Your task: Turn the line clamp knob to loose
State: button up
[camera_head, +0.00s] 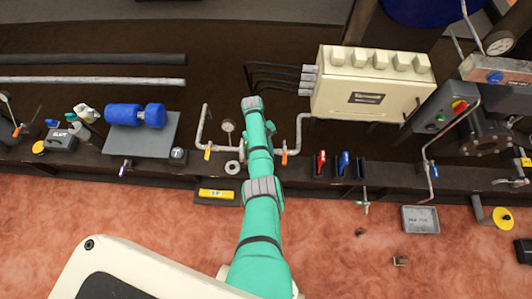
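My teal arm reaches up from the bottom centre to the pipework on the dark bench. My gripper is not visible; the far end of the arm hides it, and any contact is hidden too. I cannot pick out the line clamp knob with certainty, and its setting cannot be read. Near the arm's far end is a pale pipe line (201,127) with a round gauge (228,126).
A cream control box (365,110) stands behind right of the arm. Red (320,162) and blue (343,162) handles sit on the bench's front part. A blue motor-like unit (125,115) is at left. A grey tray (420,219) lies at lower right. The reddish floor in front is mostly clear.

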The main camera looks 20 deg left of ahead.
jog(key=shift+n, duration=0.6)
jog(key=shift+h, duration=0.3)
jog(key=o, duration=1)
jog(key=v, duration=1)
jog(key=shift+s+r, duration=0.1)
jog(key=shift+r, duration=0.35)
